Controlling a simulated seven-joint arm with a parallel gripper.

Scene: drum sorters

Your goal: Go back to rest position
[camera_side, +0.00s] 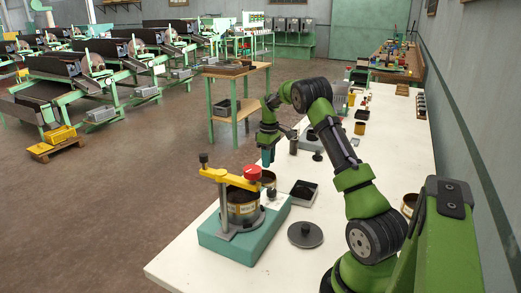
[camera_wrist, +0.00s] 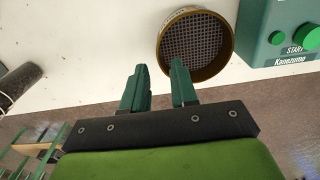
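My green arm reaches over the white workbench (camera_side: 215,262) in the side view. My gripper (camera_side: 266,157) points down above the bench's left edge, behind the teal machine. In the wrist view the two teal fingers of my gripper (camera_wrist: 159,68) stand apart, with nothing seen between them. A round brass-rimmed sieve with a dark mesh (camera_wrist: 195,45) lies just beyond the fingertips in that view. Whether the fingers touch it cannot be told, but it is not between them.
A teal machine (camera_side: 240,240) with a yellow clamp bar (camera_side: 228,178) and a labelled can stands at the bench's near end. A dark disc (camera_side: 305,235) and a small tray (camera_side: 303,193) lie beside it. A wooden-topped stand (camera_side: 236,69) is behind the bench.

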